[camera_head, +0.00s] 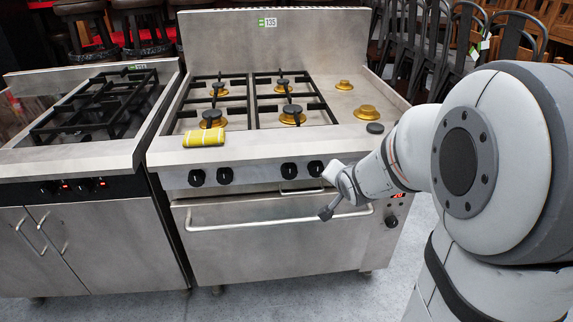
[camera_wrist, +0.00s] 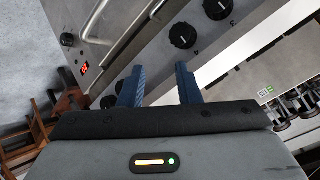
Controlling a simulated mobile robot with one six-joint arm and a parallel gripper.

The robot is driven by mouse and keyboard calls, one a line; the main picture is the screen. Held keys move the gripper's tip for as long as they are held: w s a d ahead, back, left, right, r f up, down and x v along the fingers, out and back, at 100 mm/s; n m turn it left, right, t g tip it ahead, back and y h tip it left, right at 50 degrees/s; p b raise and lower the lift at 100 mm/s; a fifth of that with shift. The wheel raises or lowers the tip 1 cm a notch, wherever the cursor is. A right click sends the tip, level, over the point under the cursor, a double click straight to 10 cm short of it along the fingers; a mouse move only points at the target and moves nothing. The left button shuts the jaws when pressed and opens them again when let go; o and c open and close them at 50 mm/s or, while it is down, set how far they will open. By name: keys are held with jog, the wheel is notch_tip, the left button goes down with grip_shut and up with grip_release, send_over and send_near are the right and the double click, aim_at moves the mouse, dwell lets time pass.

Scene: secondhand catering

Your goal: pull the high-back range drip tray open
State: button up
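The high-back range (camera_head: 265,150) is the steel cooker with a tall back panel and tag 135. Under its row of black knobs is a narrow strip with a small bar handle (camera_head: 301,191), which appears to be the drip tray front. It looks shut and flush. My gripper (camera_head: 328,211) is in front of the range, just right of and below that small handle, apart from it as far as I can see. In the wrist view the blue fingers (camera_wrist: 161,84) are spread with nothing between them.
The oven door's long bar handle (camera_head: 280,220) runs just below the strip and close to my gripper. A yellow cloth (camera_head: 203,139) lies on the range's front edge. Another cooker (camera_head: 85,150) stands at left. The floor (camera_head: 300,297) in front is clear.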

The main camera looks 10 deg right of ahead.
jog(key=w+f+m+t+y+b, duration=0.25)
jog(key=w+f+b, duration=0.2)
jog(key=f, duration=0.45)
jog(key=m+t+y+b, duration=0.2)
jog(key=m+y+b, duration=0.1)
jog(key=y+b, duration=0.2)
send_near(303, 193)
jog(key=w, duration=0.3)
jog(key=shift+h, duration=0.25)
jog(key=x, duration=0.2)
jog(key=b+x, duration=0.1)
jog(key=x, duration=0.2)
jog(key=a+x, duration=0.1)
jog(key=x, duration=0.1)
jog(key=shift+a+f, duration=0.2)
jog(key=shift+f, duration=0.15)
jog(key=shift+c, duration=0.2)
grip_shut()
